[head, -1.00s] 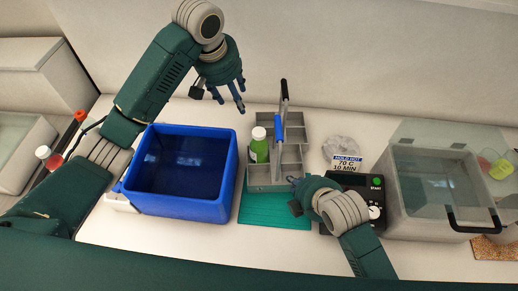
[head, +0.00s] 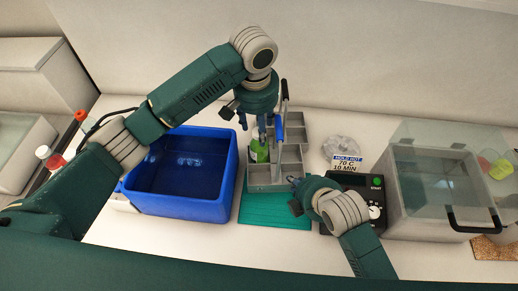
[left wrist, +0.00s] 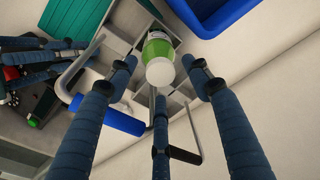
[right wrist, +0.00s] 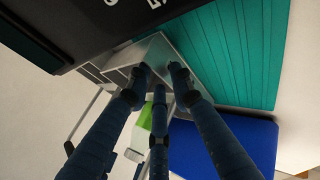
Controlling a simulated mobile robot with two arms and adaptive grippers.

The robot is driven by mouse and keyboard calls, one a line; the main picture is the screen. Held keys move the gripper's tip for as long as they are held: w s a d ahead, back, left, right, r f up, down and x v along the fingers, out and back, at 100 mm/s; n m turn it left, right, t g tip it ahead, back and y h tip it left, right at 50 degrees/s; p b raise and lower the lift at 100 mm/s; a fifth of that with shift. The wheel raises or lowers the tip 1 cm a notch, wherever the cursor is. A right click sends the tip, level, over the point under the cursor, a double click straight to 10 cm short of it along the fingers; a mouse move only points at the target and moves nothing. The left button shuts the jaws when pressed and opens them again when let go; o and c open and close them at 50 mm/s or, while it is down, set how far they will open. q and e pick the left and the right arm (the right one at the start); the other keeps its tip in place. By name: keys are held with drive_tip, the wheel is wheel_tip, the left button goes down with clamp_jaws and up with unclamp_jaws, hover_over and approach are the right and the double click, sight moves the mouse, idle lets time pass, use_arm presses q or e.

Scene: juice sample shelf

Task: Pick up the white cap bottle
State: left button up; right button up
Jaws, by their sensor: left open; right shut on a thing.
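The bottle with green content (head: 259,153) stands upright in a left compartment of the grey caddy (head: 293,130). Its white cap is mostly hidden by my left gripper in the head view but shows plainly in the left wrist view (left wrist: 160,72). My left gripper (head: 257,126) is open above the bottle, its fingers spread around the cap and apart from it. My right gripper (head: 295,184) is shut on the caddy's near right edge; the right wrist view shows its fingertips at the grey wall (right wrist: 157,52).
The caddy's upright handle with a blue grip (left wrist: 108,115) rises close beside my left gripper. A blue bin (head: 228,185) stands left, a teal mat (head: 265,213) lies under the caddy. A black control unit (head: 374,195) and clear bath (head: 430,180) stand right.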

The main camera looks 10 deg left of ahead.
use_arm(q)
wheel_tip(320, 180, down, 4)
drive_tip(key=shift+w+r, duration=0.15)
drive_tip(key=shift+r, duration=0.05)
use_arm(e)
drive_tip(key=shift+s+d+f, duration=0.1)
drive_tip(key=shift+s+f, duration=0.05)
drive_tip(key=shift+f, duration=0.2)
use_arm(q)
clamp_jaws()
drive_tip(key=shift+r, duration=0.1)
wheel_tip(320, 180, up, 28)
drive_tip(key=shift+r, duration=0.1)
idle(0.6)
